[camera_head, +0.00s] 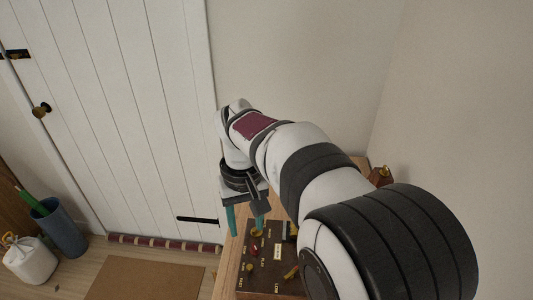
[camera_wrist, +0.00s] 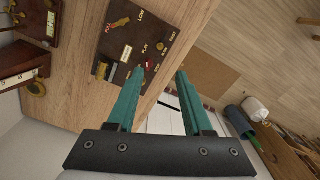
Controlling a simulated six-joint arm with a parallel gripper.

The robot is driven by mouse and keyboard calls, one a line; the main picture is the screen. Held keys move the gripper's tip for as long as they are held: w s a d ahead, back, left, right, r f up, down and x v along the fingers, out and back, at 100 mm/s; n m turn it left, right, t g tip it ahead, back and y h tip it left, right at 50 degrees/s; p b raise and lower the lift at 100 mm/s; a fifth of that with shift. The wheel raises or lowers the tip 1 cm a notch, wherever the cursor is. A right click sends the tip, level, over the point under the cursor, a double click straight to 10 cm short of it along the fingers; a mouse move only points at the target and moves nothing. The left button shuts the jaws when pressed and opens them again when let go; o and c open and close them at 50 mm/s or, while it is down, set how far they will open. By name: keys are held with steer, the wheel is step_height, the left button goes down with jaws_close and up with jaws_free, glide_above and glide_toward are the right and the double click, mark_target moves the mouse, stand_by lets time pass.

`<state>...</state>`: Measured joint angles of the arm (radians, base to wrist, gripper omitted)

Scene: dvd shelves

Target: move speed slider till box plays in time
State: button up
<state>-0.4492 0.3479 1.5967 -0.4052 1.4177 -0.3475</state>
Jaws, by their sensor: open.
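The dark brown control panel (camera_head: 266,256) lies on the wooden top, with small pale labels and brass controls. In the wrist view the panel (camera_wrist: 157,28) shows readable labels such as LOW, FULL, PLAY and FAST. A round brass knob (camera_wrist: 160,46) near FAST looks like the speed slider; it seems to be the knob at the left in the head view (camera_head: 249,267). A brass lever (camera_wrist: 118,24) lies between FULL and LOW. My gripper (camera_head: 245,232) is open and empty above the panel's far-left edge; its teal fingers (camera_wrist: 157,72) flank the panel's near part in the wrist view.
The wooden top (camera_wrist: 82,85) has bare room beside the panel. Dark red-brown boxes with brass parts (camera_wrist: 40,20) stand at the wrist view's left. A white door (camera_head: 110,120), brown mat (camera_head: 145,280) and blue bin (camera_head: 62,228) are off to the left.

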mark_target(250, 266)
step_height(250, 266, down, 16)
steer(key=shift+r, duration=0.2)
jaws_close()
stand_by(1.4)
